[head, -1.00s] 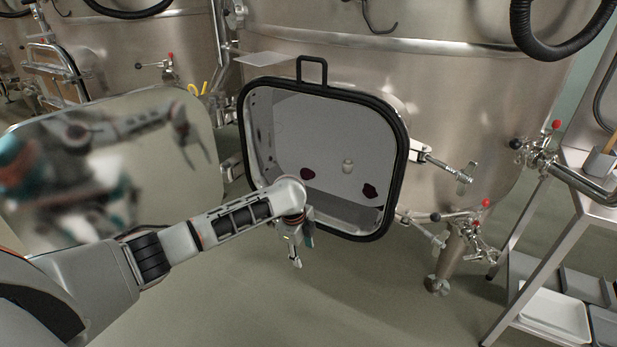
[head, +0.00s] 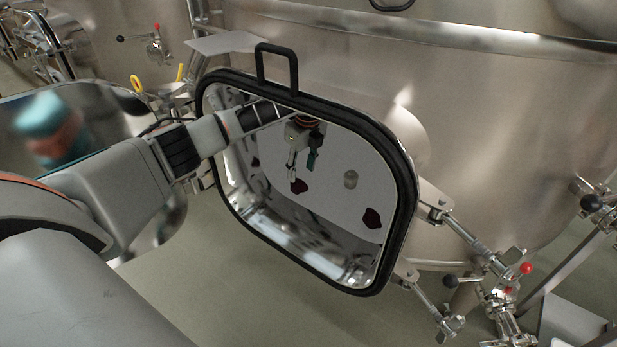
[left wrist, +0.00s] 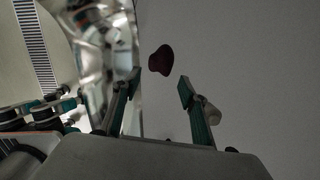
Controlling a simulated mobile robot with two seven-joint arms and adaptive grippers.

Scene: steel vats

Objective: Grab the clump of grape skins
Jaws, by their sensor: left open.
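Two dark red clumps of grape skins lie on the pale floor inside the vat. One clump (head: 299,186) is on the left, just beyond my left gripper's tips; the other clump (head: 372,218) is further right, near the hatch's right side. My left gripper (head: 302,169) is inside the hatch, pointing down, open and empty. In the left wrist view a dark red clump (left wrist: 161,60) shows ahead of the open fingers (left wrist: 160,86), in line with the gap between them and apart from both. My right gripper is not in view.
My left arm passes through the hatch opening, whose black-rimmed frame (head: 405,200) surrounds it. A small pale cylinder (head: 350,179) stands between the clumps; it shows partly behind a finger in the left wrist view (left wrist: 211,112). Clamps and valves (head: 490,265) stick out right of the hatch.

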